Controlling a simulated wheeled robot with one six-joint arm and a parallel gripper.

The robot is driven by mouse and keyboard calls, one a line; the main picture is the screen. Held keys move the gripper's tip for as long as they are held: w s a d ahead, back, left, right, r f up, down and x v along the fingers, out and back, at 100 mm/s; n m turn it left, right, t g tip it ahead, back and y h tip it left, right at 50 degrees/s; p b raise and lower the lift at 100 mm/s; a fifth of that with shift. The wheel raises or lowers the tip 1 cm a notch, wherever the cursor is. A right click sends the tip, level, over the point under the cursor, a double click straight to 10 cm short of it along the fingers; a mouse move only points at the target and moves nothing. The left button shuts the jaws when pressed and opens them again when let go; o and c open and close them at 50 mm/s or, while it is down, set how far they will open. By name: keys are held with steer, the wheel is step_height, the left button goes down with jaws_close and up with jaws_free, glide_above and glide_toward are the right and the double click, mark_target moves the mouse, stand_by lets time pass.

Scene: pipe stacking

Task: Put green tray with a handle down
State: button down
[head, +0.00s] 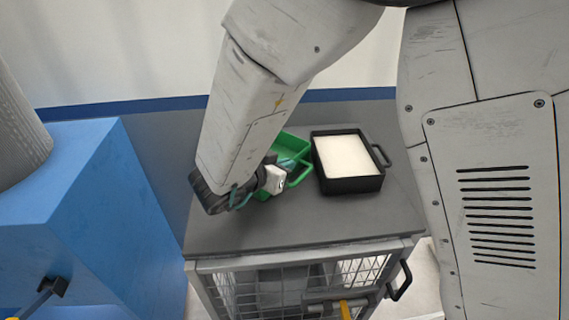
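The green tray (294,146) is over the grey top of a wire-sided cart (330,222), partly hidden behind my arm. Its green handle (300,176) points toward the front right. My gripper (287,172) is at the handle side of the tray. The fingertips are small and partly hidden, so I cannot tell whether they are closed on the handle. I also cannot tell whether the tray's underside touches the cart top.
A black tray (348,186) with white contents and side handles stands close to the right of the green tray. A large blue block (110,215) stands left of the cart. The front of the cart top is clear.

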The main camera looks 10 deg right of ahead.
mark_target(264, 198)
steer(key=c, duration=1.6)
jaws_free()
steer(key=shift+c, duration=0.2)
